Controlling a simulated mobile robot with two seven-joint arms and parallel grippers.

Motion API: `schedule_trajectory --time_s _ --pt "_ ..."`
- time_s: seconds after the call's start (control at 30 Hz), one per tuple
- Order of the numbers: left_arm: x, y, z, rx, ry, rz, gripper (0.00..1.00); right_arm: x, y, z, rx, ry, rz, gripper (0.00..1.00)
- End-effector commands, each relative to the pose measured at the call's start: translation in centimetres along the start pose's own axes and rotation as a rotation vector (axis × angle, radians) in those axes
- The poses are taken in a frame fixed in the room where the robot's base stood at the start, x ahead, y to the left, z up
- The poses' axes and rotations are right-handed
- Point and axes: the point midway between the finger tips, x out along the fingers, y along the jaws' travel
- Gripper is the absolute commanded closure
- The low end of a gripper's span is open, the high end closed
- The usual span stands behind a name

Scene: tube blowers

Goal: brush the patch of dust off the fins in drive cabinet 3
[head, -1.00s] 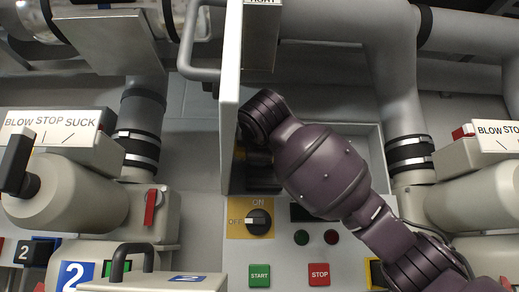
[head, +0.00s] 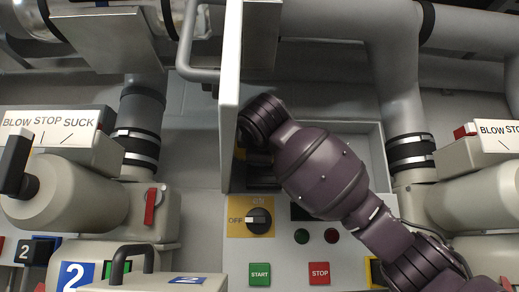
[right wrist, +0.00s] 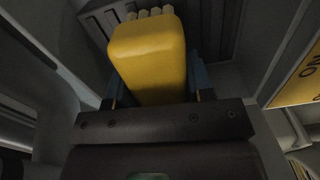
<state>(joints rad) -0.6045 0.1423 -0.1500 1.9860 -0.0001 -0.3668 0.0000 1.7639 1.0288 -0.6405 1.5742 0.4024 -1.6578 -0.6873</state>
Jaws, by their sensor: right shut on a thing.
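In the right wrist view my right gripper (right wrist: 157,82) is shut on the yellow block-like handle of a brush (right wrist: 148,52). Pale bristle tufts (right wrist: 150,14) show at its far end. Dark ridged fins (right wrist: 210,25) lie behind the bristles; I cannot tell whether they touch. No patch of dust can be made out. In the head view my right arm reaches into an open cabinet (head: 372,150), and the hand is hidden by the wrist and the door. The cabinet's number is not readable. My left gripper is not in view.
The open cabinet door (head: 231,95) stands edge-on just left of my right wrist. Below are a rotary switch (head: 258,221) with its pale handle toward OFF, a green START button (head: 260,274) and a red STOP button (head: 319,273). Pipes and valve units flank both sides.

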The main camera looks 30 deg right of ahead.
Motion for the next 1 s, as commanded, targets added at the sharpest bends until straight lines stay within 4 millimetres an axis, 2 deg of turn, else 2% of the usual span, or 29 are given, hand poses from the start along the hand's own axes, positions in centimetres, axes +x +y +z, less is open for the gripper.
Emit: schedule_trajectory --time_s 0.37,0.77,1.0 --pt "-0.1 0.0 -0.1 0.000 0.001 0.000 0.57 0.3 0.0 0.2 0.000 -0.001 0.000 0.71" --pt "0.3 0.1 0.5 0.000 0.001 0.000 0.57 0.2 0.1 2.7 0.000 -0.001 0.000 0.71" --pt "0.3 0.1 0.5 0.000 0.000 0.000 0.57 0.2 0.2 3.3 0.000 0.000 0.000 0.71"
